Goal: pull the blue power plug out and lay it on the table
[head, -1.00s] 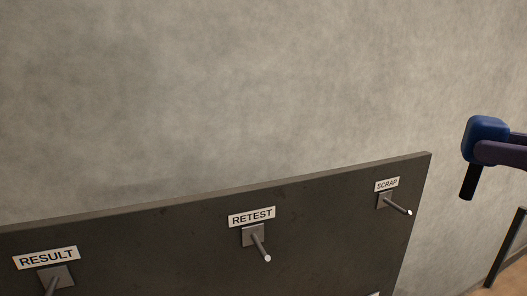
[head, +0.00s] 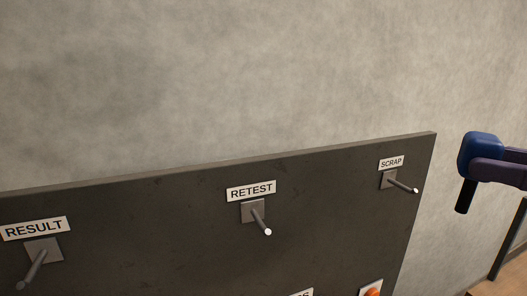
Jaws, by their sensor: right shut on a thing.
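The blue power plug (head: 480,147) is at the right edge of the head view, with a short black cylindrical end hanging below it. My right gripper (head: 484,165) has dark purple fingers and is shut on the plug. It holds the plug in the air, to the right of the dark panel and apart from it in the picture. My left gripper is out of view. No socket and no table surface can be made out.
A dark panel (head: 150,225) stands before a grey wall (head: 250,80). Pegs labelled RESULT (head: 35,268), RETEST (head: 261,222) and SCRAP (head: 402,186) stick out from it. An orange knob or button (head: 373,292) shows at the bottom edge. A dark post (head: 508,240) stands at far right.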

